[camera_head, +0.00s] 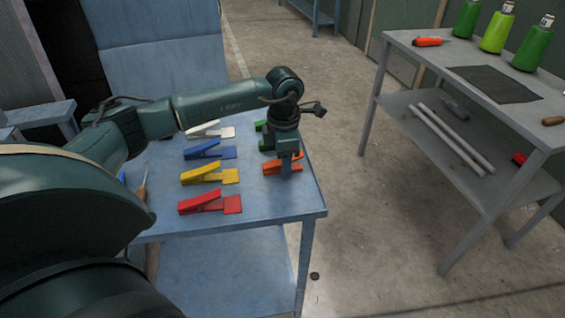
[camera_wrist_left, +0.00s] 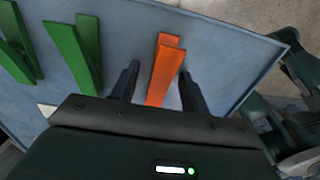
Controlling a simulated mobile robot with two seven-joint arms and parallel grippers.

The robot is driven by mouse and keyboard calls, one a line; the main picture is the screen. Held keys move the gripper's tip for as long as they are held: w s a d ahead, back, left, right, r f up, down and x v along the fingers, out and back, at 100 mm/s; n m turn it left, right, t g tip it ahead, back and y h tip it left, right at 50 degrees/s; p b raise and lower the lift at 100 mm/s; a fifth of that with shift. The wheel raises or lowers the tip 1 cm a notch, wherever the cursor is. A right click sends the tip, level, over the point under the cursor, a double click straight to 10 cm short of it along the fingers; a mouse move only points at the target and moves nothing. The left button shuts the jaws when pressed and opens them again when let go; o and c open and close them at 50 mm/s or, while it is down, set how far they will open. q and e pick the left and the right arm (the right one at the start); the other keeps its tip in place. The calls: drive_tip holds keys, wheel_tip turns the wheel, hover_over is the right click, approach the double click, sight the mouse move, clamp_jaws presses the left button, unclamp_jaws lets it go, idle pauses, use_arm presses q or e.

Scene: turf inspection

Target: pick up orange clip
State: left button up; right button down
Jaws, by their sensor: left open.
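The orange clip (camera_head: 283,166) lies on the blue table near its right edge, partly hidden by my left gripper in the head view. My left gripper (camera_head: 288,166) points down over it. In the left wrist view the orange clip (camera_wrist_left: 165,70) sits between the two dark fingers of my open left gripper (camera_wrist_left: 157,86), with a gap visible on each side. Its near end is hidden behind the gripper body. My right gripper is not in view.
A green clip (camera_wrist_left: 75,50) lies left of the orange one. White, blue (camera_head: 208,149), yellow (camera_head: 208,173) and red (camera_head: 208,202) clips lie in a column on the blue table (camera_head: 270,207). A grey table (camera_head: 400,38) with green bottles stands apart at right.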

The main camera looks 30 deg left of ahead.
use_arm(q)
drive_tip(key=shift+c, duration=0.3)
drive_tip(key=c, duration=0.8)
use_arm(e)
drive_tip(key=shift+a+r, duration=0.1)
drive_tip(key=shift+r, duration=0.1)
use_arm(q)
wheel_tip(320, 180, up, 9)
drive_tip(key=shift+b, duration=0.5)
drive_tip(key=shift+d+r, duration=0.1)
drive_tip(key=shift+r, duration=0.45)
drive_tip(key=s+d+m+p, duration=0.1)
drive_tip(key=s+d+m, duration=0.2)
drive_tip(key=m, duration=0.6)
drive_tip(key=s+d+f+m+p, duration=0.1)
drive_tip(key=s+d+m+p, duration=0.1)
drive_tip(key=m, duration=0.7)
drive_tip(key=s+d+f+m+p, duration=0.1)
drive_tip(key=s+d+m, duration=0.3)
drive_tip(key=d+m, duration=0.2)
drive_tip(key=shift+s+d+m, duration=0.1)
drive_tip(key=shift+s+m, duration=0.1)
drive_tip(key=shift+m, duration=0.5)
drive_tip(key=shift+s+d+m, duration=0.1)
drive_tip(key=shift+s+m, duration=0.1)
drive_tip(key=shift+m, duration=0.5)
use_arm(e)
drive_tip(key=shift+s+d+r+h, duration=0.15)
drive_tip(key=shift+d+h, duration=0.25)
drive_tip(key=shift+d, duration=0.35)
